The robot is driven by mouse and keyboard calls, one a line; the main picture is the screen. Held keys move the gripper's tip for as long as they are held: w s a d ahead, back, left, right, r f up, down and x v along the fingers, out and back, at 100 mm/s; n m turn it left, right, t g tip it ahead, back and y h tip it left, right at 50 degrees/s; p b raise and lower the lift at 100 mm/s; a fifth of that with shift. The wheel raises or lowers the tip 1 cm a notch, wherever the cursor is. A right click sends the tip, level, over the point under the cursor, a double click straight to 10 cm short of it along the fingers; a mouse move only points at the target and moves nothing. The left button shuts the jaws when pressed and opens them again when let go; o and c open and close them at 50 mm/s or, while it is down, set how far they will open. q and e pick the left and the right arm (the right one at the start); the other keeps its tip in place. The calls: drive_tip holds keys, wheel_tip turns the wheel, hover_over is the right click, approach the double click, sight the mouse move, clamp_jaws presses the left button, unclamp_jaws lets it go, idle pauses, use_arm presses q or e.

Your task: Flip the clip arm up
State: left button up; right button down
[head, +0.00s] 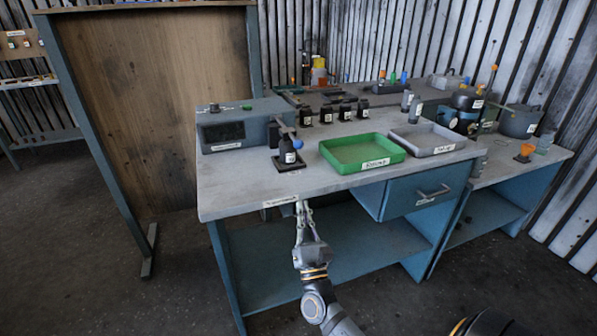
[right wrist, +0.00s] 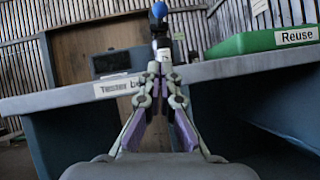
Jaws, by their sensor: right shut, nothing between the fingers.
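A small black fixture (head: 288,152) stands on a dark base plate near the front left edge of the workbench. My right gripper (head: 303,206) is shut and empty, just in front of the bench's front edge and below the fixture. It also shows in the right wrist view (right wrist: 164,72). My left gripper is not in view.
The workbench (head: 240,187) carries a grey box with a dark screen (head: 224,131), several black blocks (head: 345,112), a green tray (head: 345,165) labelled Reuse and a grey tray (head: 452,148). A blue drawer (head: 410,196) sits under the top. Bare benchtop lies left of the fixture.

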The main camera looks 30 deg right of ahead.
sight(297, 187)
drive_tip(key=p+x, duration=0.3)
drive_tip(key=x, duration=0.7)
drive_tip(key=shift+s+a+r, duration=0.1)
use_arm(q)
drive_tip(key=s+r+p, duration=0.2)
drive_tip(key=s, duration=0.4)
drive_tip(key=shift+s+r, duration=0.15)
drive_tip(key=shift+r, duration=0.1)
use_arm(e)
drive_tip(key=shift+w+d+r, duration=0.1)
drive_tip(key=shift+d+r, duration=0.05)
drive_tip(key=shift+r, duration=0.45)
drive_tip(key=shift+w+d+r, duration=0.1)
drive_tip(key=shift+d+r, duration=0.05)
drive_tip(key=shift+r, duration=0.45)
drive_tip(key=shift+w+d+r, duration=0.15)
drive_tip(key=shift+r, duration=0.45)
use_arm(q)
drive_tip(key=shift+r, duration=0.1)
